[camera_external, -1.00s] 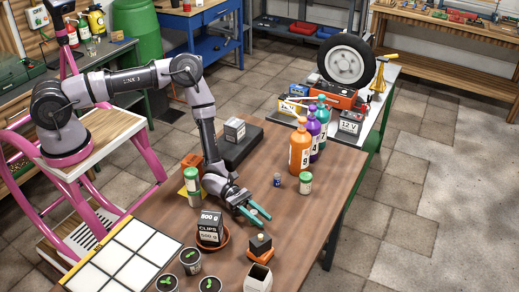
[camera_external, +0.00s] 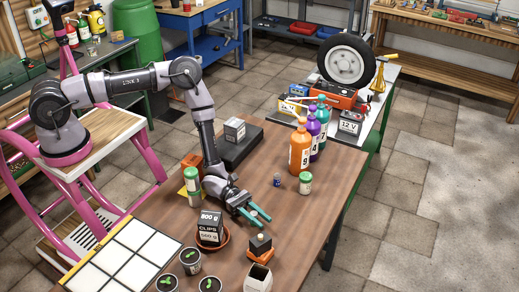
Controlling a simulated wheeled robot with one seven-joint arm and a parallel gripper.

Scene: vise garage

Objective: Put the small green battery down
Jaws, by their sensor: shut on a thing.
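My gripper (camera_external: 262,218) has teal fingers and hangs low over the brown wooden table (camera_external: 335,200), near its middle. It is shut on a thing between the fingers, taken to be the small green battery. That battery is too small and too hidden by the fingers to make out, and I cannot tell whether it touches the tabletop.
A small blue cylinder (camera_external: 277,181) and a green-and-white cylinder (camera_external: 305,184) stand behind my gripper. An orange bottle (camera_external: 300,150) is farther back. A black box (camera_external: 210,226) in a clay saucer is at the left, an orange-and-black block (camera_external: 260,247) in front. The table's right side is clear.

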